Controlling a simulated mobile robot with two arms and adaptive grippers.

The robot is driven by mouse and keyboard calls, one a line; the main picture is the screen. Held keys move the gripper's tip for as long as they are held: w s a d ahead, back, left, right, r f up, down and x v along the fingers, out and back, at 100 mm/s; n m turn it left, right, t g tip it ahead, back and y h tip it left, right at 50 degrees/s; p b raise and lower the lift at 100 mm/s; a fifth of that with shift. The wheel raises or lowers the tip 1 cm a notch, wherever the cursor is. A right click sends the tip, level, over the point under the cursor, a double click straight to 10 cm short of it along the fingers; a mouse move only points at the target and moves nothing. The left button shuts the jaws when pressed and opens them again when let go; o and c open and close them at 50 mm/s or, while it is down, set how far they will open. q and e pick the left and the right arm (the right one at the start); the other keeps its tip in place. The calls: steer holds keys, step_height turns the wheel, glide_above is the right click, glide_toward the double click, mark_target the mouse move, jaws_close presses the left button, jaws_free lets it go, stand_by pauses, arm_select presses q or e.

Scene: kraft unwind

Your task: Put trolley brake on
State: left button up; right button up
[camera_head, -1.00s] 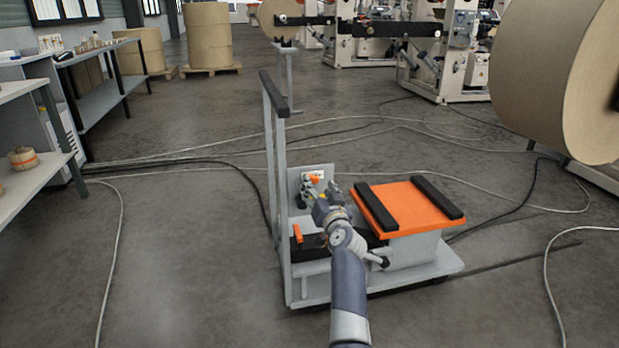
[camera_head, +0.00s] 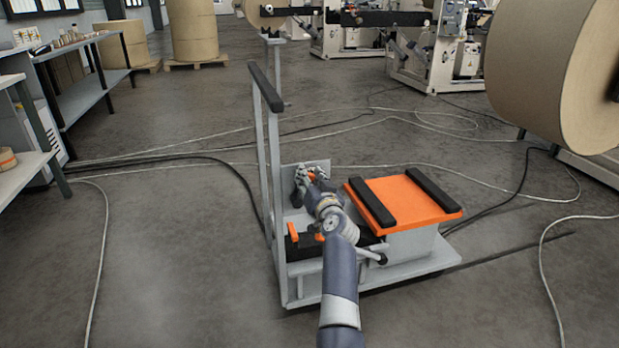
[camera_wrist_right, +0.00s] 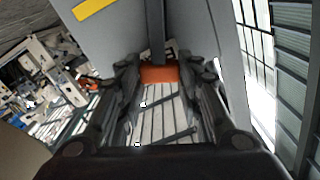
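The trolley (camera_head: 427,267) stands ahead, with a grey deck, a tall push handle (camera_head: 265,88) on its left and an orange-topped box (camera_head: 410,203) on its right. A small upright grey plate (camera_head: 323,164) with an orange-red part (camera_head: 317,173) stands at its far side. My right gripper (camera_head: 308,176) is in front of that plate and partly hides it. In the right wrist view the gripper (camera_wrist_right: 165,77) is open, its fingers on either side of an orange piece (camera_wrist_right: 160,74); contact is unclear. An orange lever (camera_head: 293,232) stands on the near black part. My left gripper is not in view.
Cables (camera_head: 180,161) run across the floor around the trolley. A large paper roll (camera_head: 550,75) is at the right, and shelving (camera_head: 90,88) is at the left. The floor left of the trolley is mostly clear.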

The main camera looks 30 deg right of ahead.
jaws_close()
steer(key=shift+d+f, duration=0.1)
steer(key=shift+d, duration=0.05)
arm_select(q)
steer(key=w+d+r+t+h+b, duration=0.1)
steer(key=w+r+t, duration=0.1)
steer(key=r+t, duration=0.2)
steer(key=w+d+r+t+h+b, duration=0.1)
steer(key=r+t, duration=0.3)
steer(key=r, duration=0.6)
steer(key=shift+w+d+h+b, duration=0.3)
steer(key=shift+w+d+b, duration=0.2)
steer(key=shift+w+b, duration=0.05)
arm_select(e)
steer(key=s+d+f+m, duration=0.1)
steer(key=d+f+m, duration=0.5)
steer(key=m, duration=0.8)
steer(key=shift+s+f, duration=0.2)
steer(key=shift+f, duration=1.3)
